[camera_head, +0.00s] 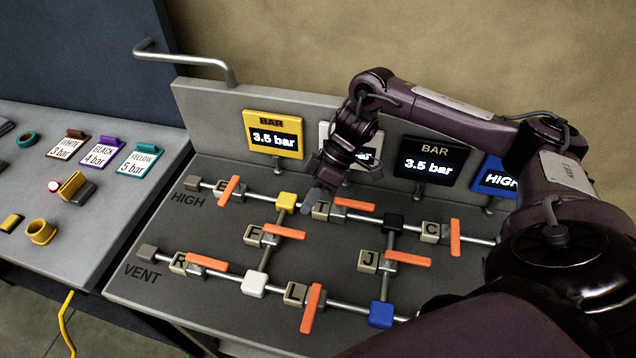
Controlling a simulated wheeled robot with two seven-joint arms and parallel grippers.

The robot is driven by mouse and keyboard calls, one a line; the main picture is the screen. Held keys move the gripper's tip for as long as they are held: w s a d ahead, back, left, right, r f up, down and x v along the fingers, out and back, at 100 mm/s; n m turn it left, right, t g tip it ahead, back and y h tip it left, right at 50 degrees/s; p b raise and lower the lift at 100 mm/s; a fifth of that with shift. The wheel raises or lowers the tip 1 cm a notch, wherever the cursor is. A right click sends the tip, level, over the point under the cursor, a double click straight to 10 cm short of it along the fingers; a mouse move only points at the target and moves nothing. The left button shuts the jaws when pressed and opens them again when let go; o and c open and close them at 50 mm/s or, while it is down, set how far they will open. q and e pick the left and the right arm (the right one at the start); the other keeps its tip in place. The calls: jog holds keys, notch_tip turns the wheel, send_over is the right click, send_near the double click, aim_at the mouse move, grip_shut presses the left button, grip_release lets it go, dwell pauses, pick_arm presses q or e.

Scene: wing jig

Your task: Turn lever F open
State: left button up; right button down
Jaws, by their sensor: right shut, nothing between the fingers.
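Lever F has a tan block (253,235) marked F and an orange handle (285,231). It sits on the short pipe between the yellow node (286,202) and the white node (254,285), and its handle lies across that pipe. My right gripper (313,198) is shut and empty. It points down just left of lever T's block (322,211), above and to the right of lever F in the picture. I cannot tell whether it touches lever T. It appears apart from lever F. My left gripper is not in view.
Lever E (229,190) is left of the yellow node. Lever R (207,261), lever L (312,308), lever J (408,258) and lever C (455,237) surround the panel's middle. Gauges stand behind, including a yellow one (273,136) reading 3.5 bar. My right arm covers the panel's right side.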

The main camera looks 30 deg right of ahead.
aim_at(285, 234)
jog(key=shift+p+x, duration=0.4)
jog(key=shift+x, duration=1.55)
jog(key=shift+a, duration=0.1)
